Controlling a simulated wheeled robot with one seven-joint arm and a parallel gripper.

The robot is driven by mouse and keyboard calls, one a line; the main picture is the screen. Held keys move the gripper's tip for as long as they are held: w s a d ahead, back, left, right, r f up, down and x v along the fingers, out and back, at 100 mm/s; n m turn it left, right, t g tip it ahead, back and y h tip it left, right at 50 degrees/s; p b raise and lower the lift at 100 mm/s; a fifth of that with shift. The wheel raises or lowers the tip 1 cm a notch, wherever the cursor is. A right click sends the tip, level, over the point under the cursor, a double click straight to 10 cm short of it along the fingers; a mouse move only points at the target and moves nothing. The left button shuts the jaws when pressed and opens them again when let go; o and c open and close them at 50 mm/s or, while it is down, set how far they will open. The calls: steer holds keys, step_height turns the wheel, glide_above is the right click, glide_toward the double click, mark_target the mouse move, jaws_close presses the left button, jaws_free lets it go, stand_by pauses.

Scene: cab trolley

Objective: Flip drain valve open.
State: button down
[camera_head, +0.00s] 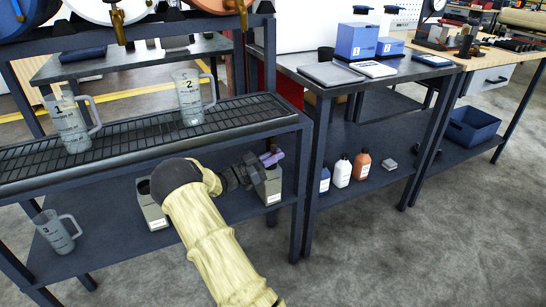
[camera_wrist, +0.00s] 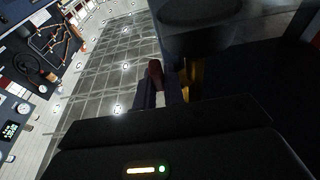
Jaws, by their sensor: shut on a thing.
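My gripper (camera_head: 270,157) reaches under the right end of the grated drip tray (camera_head: 150,142), just above a small grey bin (camera_head: 268,186). In the wrist view its purple fingers (camera_wrist: 161,92) are closed around a dark red piece (camera_wrist: 154,68), which looks like the drain valve's lever. A yellow brass-like part (camera_wrist: 194,75), which looks like the valve body, shows just right of the fingers. A dark rounded shape hangs over it. The valve cannot be made out in the head view. Whether its lever is turned open cannot be told.
Jug 2 (camera_head: 190,97) and another jug (camera_head: 70,122) stand on the grate. Jug 3 (camera_head: 57,232) stands on the lower shelf, with a second grey bin (camera_head: 151,203). Several bottles stand on the right bench's lower shelf (camera_head: 375,190).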

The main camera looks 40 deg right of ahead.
steer(key=shift+w+a, duration=0.15)
steer(key=shift+w, duration=0.05)
steer(key=c, duration=1.8)
jaws_free()
steer(key=shift+o, duration=0.2)
steer(key=shift+s, duration=0.1)
steer(key=shift+s+d, duration=0.1)
steer(key=shift+d, duration=0.1)
steer(key=p+v, duration=0.3)
steer(key=v, duration=1.4)
steer(key=shift+a+p, duration=0.25)
steer(key=shift+p, duration=0.05)
steer(key=shift+f, duration=0.15)
